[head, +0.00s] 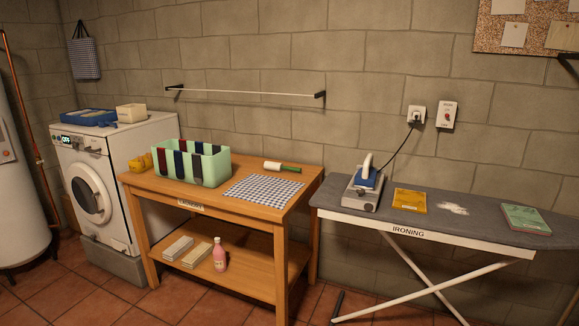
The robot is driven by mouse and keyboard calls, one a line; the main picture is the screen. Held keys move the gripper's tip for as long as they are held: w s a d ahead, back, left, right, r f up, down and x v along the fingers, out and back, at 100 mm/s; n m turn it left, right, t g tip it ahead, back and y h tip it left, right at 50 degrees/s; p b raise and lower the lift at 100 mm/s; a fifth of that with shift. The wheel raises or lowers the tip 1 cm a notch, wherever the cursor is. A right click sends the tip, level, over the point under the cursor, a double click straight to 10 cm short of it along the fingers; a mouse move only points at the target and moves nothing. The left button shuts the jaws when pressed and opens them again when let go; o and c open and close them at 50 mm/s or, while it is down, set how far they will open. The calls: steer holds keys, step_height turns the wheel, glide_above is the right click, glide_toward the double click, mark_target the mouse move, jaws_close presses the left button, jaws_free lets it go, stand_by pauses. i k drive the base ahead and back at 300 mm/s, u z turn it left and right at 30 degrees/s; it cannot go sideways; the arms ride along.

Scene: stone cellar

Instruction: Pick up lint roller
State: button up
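The lint roller (281,167) lies on the wooden table (225,196), near its back right edge. It has a white roll on the left and a green handle pointing right. It lies just behind a blue and white checked cloth and is apart from the green basket to its left. My gripper is not in this view.
A mint green basket (206,168) with dark striped cloths over its side and a yellow item (138,162) stand on the table. The checked cloth (263,187) lies flat. An ironing board (462,212) with an iron (367,178) stands right; a washing machine (94,190) stands left.

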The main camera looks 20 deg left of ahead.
mark_target(268, 165)
steer(key=u, duration=0.05)
steer(key=i, duration=1.65)
steer(key=u, duration=0.9)
steer(key=i, duration=1.25)
steer(key=u, duration=1.6)
steer(key=i, duration=0.55)
steer(key=u, duration=0.35)
